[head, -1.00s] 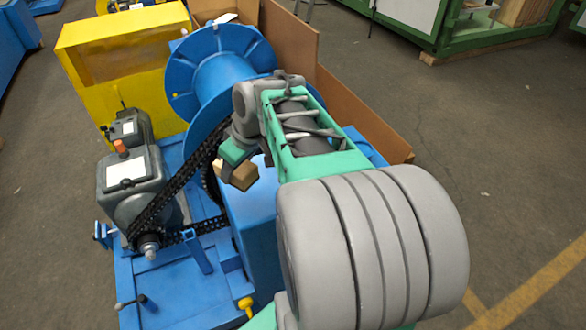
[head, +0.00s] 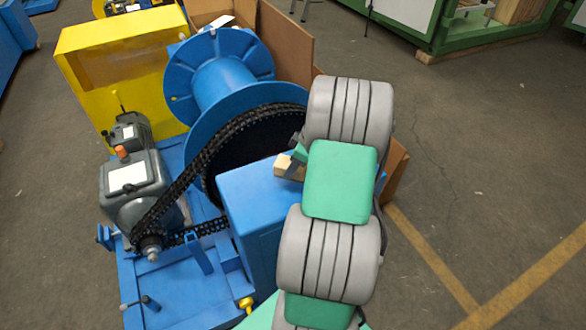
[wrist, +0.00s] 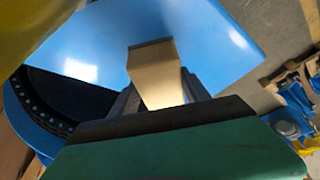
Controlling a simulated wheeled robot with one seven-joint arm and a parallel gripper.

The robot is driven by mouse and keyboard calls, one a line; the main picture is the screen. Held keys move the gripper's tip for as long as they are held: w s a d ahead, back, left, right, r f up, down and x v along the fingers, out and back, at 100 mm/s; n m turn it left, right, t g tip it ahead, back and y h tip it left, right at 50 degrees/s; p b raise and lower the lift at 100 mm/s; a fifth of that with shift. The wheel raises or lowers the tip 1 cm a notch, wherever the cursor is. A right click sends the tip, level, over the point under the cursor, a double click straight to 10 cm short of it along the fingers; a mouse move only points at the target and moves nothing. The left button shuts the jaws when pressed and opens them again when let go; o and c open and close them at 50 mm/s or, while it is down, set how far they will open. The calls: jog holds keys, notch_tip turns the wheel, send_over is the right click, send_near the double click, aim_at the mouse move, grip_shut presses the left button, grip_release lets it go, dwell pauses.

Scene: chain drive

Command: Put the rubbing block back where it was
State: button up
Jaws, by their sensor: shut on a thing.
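The rubbing block (head: 287,167) is a small tan wooden block. My gripper (head: 297,163) is shut on it and holds it by the top right of the blue box-shaped housing (head: 258,205) beside the chain. In the wrist view the block (wrist: 154,72) sticks out between the fingers (wrist: 160,104), with the blue housing top (wrist: 190,35) behind it. I cannot tell whether the block touches the housing. My arm hides part of the area right of the block.
The chain (head: 180,190) runs from the motor sprocket up around the large wheel by the blue drum (head: 222,75). A grey motor (head: 133,180) stands at left, with a yellow cabinet (head: 120,50) behind. Brown boards (head: 285,45) stand behind the drum. Open floor lies at right.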

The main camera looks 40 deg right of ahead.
jog(key=f, duration=0.1)
jog(key=f+p, duration=0.1)
jog(key=f, duration=0.1)
jog(key=shift+w+d+f+p, duration=0.2)
jog(key=shift+w+d+p, duration=0.05)
jog(key=shift+p, duration=0.1)
jog(key=shift+f+b, duration=0.3)
jog(key=shift+f, duration=0.15)
jog(key=o, duration=1.3)
jog(key=shift+r, duration=0.1)
